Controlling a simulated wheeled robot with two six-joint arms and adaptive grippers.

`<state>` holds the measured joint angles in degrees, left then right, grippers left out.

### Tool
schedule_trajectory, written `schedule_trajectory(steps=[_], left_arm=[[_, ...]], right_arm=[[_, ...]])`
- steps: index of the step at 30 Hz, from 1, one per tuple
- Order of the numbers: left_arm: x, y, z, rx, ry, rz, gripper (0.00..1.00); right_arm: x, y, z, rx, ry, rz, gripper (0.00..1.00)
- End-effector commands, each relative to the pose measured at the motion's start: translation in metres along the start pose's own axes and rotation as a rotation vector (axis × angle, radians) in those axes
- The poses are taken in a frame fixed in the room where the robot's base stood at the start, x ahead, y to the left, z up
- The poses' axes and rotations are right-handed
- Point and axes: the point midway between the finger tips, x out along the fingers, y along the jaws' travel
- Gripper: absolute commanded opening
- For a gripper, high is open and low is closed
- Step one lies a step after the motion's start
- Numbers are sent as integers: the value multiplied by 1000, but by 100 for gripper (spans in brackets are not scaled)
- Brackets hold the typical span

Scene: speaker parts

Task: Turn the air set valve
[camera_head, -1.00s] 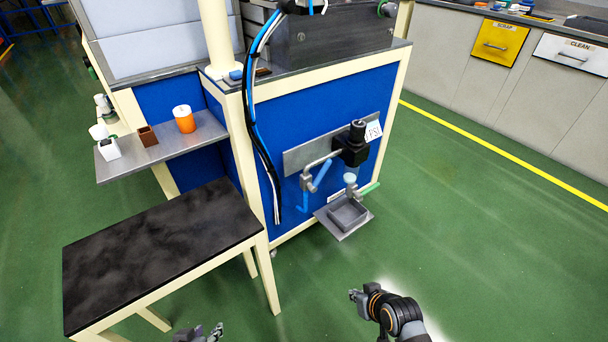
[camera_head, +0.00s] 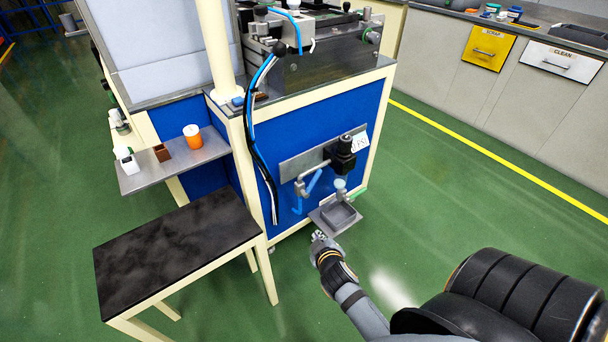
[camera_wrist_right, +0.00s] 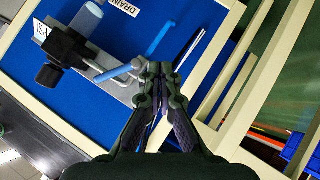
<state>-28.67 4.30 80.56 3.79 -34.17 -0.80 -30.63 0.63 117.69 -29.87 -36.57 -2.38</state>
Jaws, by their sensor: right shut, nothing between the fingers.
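The air set (camera_head: 345,150) is a black regulator on a grey plate on the blue side panel of the machine, with a clear bowl below it. A grey pipe and a valve (camera_head: 301,187) with a blue handle (camera_head: 314,181) sit to its left. I cannot tell the exact gap. My left gripper is out of view.
A grey drip tray (camera_head: 338,216) juts out under the air set, close to my right gripper. A black-topped bench (camera_head: 175,255) stands to the left. Green floor (camera_head: 480,210) is free at right.

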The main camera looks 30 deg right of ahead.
Motion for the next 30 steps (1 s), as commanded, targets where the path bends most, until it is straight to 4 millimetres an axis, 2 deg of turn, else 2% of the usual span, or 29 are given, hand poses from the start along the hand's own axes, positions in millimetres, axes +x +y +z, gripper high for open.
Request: schedule_trajectory(steps=[1,3,6,9,13,20,30], left_arm=[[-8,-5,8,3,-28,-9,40],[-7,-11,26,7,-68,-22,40],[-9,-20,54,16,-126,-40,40],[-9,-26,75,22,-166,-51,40],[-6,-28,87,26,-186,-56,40],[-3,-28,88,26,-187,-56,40],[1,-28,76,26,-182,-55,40]], right_arm=[[-6,17,-21,-37,18,33,0],[-8,35,-42,-104,48,85,0],[-12,57,-73,-203,89,157,0],[-13,70,-93,-277,118,206,0],[-12,74,-101,-315,132,230,0],[0,75,-102,-318,134,232,0],[68,90,-112,-317,132,233,0]])
